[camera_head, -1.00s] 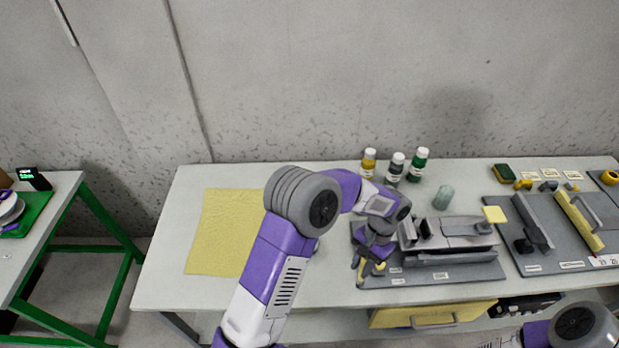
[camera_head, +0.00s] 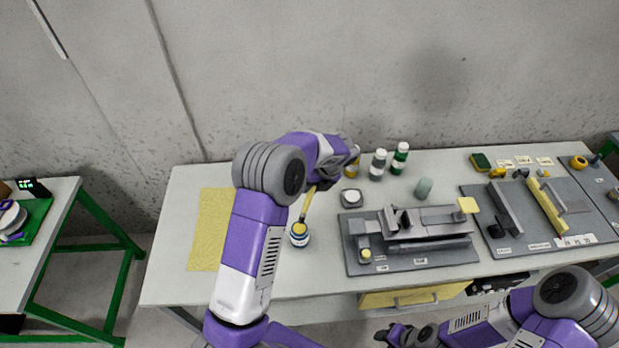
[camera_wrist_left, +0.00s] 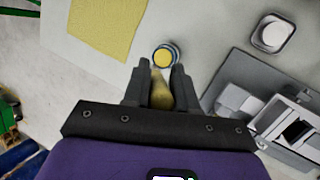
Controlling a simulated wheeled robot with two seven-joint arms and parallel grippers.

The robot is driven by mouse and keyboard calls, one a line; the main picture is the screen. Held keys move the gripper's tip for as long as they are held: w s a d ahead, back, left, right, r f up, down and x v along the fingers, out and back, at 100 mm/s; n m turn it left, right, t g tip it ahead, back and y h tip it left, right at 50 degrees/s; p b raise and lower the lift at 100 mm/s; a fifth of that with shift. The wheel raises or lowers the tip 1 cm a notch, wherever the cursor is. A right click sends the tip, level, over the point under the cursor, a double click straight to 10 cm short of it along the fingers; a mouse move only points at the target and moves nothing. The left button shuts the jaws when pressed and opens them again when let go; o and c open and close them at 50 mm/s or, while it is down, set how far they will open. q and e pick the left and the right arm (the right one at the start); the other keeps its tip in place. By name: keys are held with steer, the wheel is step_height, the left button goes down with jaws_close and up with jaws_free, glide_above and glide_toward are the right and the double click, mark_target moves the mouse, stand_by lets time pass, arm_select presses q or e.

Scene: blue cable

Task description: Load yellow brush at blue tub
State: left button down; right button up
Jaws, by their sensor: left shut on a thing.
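My left gripper (camera_head: 322,184) is shut on the yellow brush (camera_head: 308,203) and holds it steeply, tip down, over the blue tub. The brush also shows between the fingers in the left wrist view (camera_wrist_left: 160,92). The blue tub (camera_head: 300,240) stands on the table with a pale label and yellow at its top. In the left wrist view the tub (camera_wrist_left: 173,48) sits just beyond the fingertips. The brush's lower end meets the tub's top; I cannot tell how deep it is. My right gripper (camera_head: 393,336) is at the bottom edge, its jaws unclear.
A yellow sheet (camera_head: 207,235) lies left of the tub. A round-topped grey container (camera_head: 351,198) and a grey board (camera_head: 362,239) with a fixture lie to the right. The table front by the tub is clear.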

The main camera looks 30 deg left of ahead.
mark_target(309, 198)
arm_select(q)
steer(key=shift+m, duration=0.5)
steer(key=f+b, duration=0.1)
steer(key=b, duration=0.1)
steer(key=f+b, duration=0.4)
steer(key=shift+w+a+f, duration=0.2)
steer(key=shift+a, duration=0.2)
steer(key=shift+f, duration=0.5)
stand_by(0.5)
steer(key=shift+s+f, duration=0.1)
stand_by(1.6)
step_height(309, 198, up, 7)
steer(key=p, duration=0.6)
steer(key=shift+p, duration=0.4)
stand_by(0.4)
